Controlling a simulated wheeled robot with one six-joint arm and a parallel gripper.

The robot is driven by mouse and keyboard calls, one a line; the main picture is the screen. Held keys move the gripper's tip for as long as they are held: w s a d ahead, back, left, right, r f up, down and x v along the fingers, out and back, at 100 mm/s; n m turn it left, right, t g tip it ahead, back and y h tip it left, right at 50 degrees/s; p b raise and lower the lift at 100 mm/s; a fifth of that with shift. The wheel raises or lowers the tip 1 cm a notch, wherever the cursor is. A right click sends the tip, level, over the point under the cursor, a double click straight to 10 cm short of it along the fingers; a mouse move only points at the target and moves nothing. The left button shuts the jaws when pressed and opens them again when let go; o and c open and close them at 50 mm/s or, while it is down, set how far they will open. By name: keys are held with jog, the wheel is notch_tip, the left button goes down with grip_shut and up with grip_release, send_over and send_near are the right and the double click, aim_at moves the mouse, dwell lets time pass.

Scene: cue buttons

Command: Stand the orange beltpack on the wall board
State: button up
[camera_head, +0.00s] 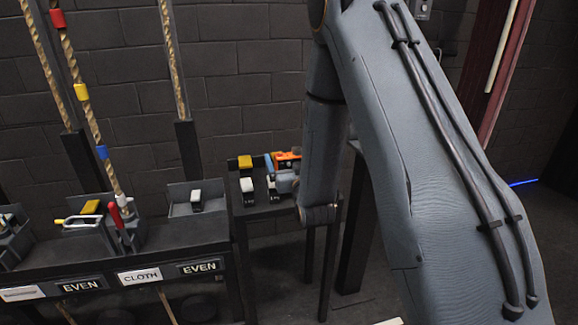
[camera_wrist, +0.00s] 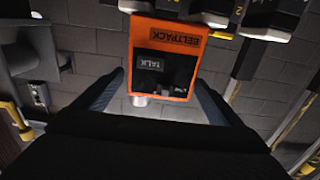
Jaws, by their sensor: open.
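The orange beltpack (camera_wrist: 160,55) has a black face with a TALK label and a BELTPACK label on its orange rim. It fills the upper middle of the wrist view. In the head view the beltpack (camera_head: 288,156) shows as a small orange patch on the small dark stand, partly hidden by my arm. My gripper (camera_wrist: 160,80) is open, its dark fingers reaching up on either side of the beltpack's lower part. I cannot tell whether either finger touches it. I cannot make out the wall board for certain in either view.
A long dark rail desk (camera_head: 160,236) with ropes and EVEN and CLOTH labels stands left. A brick wall (camera_head: 235,75) is behind.

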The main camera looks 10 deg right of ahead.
jog(key=shift+w, duration=0.3)
jog(key=c, duration=1.2)
jog(key=shift+c, duration=1.2)
jog(key=shift+r, duration=0.1)
